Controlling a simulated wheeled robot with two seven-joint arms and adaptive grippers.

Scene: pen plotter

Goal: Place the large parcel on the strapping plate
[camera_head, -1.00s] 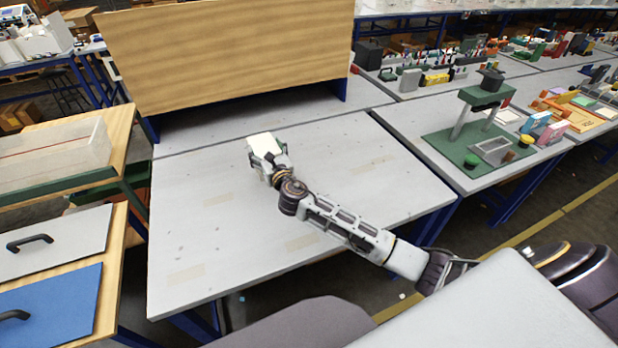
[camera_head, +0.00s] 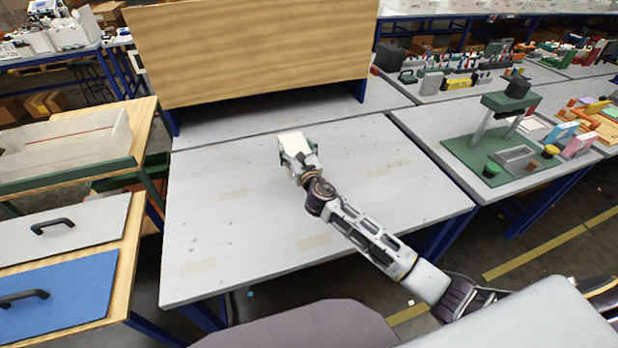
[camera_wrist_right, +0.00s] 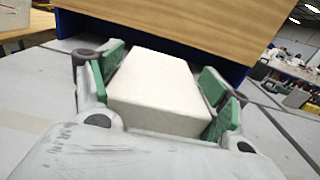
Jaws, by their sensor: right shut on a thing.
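A white box-shaped parcel (camera_wrist_right: 160,92) is held between the green finger pads of my right gripper (camera_wrist_right: 163,98), which is shut on it. In the head view the parcel (camera_head: 294,146) shows at the end of my right arm, over the grey table; the right gripper (camera_head: 303,160) hides part of it. Whether the parcel touches the table cannot be told. I cannot pick out a strapping plate with certainty. My left gripper is not in view.
The grey table (camera_head: 235,230) is mostly bare, with faint tape marks. A wooden board (camera_head: 250,50) stands along its back. A green-based press (camera_head: 480,155) stands on the table to the right. At the left are a clear-walled box (camera_head: 60,150) and handled panels, one blue (camera_head: 60,290).

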